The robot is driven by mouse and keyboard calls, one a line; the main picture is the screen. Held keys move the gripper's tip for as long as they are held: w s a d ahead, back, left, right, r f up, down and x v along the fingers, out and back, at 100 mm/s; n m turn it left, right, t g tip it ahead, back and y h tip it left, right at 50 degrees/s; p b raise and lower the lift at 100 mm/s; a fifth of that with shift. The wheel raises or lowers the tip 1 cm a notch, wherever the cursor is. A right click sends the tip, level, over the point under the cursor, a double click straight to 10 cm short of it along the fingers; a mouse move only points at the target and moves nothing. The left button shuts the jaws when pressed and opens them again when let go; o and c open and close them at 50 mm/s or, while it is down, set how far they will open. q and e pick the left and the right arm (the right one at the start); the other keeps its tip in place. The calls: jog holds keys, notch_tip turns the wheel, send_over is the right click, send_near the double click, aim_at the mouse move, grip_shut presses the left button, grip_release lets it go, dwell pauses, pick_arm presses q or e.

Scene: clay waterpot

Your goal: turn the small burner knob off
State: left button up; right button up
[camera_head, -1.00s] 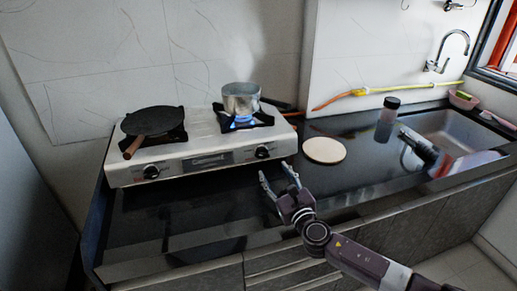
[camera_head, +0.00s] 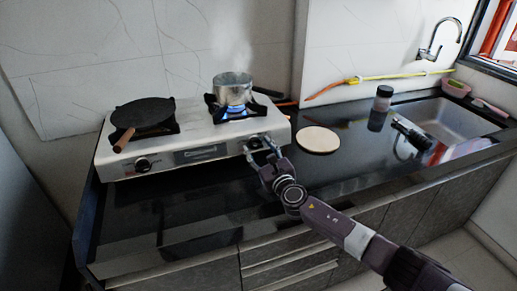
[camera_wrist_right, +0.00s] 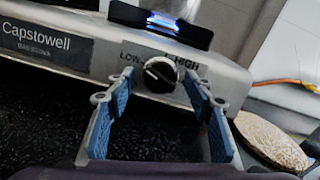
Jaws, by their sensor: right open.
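The white gas stove (camera_head: 190,150) stands on the black counter with two front knobs. The right knob (camera_wrist_right: 160,75) is black with a white pointer line, between LOW and HIGH labels, under the burner with a blue flame (camera_wrist_right: 165,22). In the head view this knob (camera_head: 255,142) is partly covered by my right gripper (camera_head: 260,148). The right gripper is open, its two blue-padded fingers (camera_wrist_right: 161,98) on either side of the knob; whether they touch it I cannot tell. The left knob (camera_head: 143,164) sits below the black pan. My left gripper is not in view.
A steaming metal pot (camera_head: 232,88) sits over the lit burner, and a black pan (camera_head: 143,112) with a wooden handle is on the left burner. A round board (camera_head: 318,139) lies right of the stove. A dark-lidded jar (camera_head: 380,108) stands near the sink (camera_head: 445,120).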

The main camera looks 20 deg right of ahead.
jog(key=c, duration=1.2)
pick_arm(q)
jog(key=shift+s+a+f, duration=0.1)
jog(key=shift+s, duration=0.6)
pick_arm(e)
jog(key=shift+o, duration=0.2)
